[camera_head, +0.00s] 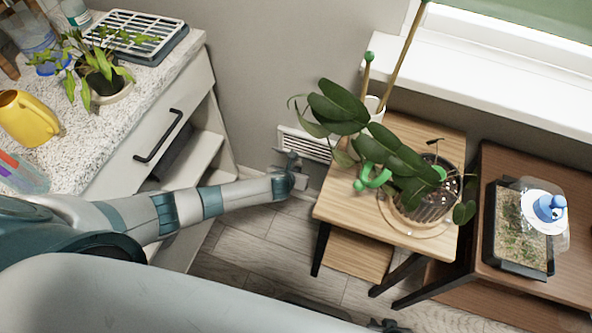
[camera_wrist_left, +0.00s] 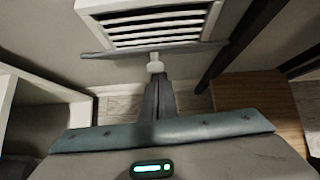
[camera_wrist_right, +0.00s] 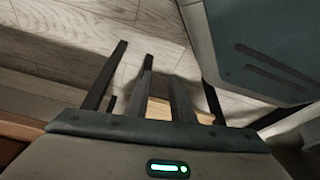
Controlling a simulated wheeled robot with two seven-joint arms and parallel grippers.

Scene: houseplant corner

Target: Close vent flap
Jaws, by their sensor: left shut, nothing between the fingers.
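The vent (camera_head: 304,144) is a white louvred grille low on the grey wall, partly behind the plant. It fills the top of the left wrist view (camera_wrist_left: 155,25), with dark gaps between its slats. A thin grey flap (camera_wrist_left: 110,52) sticks out along its lower edge, with a small pale tab (camera_wrist_left: 155,66) at its middle. My left gripper (camera_head: 289,168) is shut and empty; its fingertips (camera_wrist_left: 158,80) are just below the tab, and I cannot tell whether they touch it. My right gripper (camera_wrist_right: 160,68) is open and empty above the floor, away from the vent.
A wooden plant stand (camera_head: 335,205) with a large potted plant (camera_head: 430,200) stands right of the vent. A white drawer unit (camera_head: 150,140) with a speckled top is on the left. A brown table (camera_head: 490,160) holds a seed tray. Bare floor lies below the vent.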

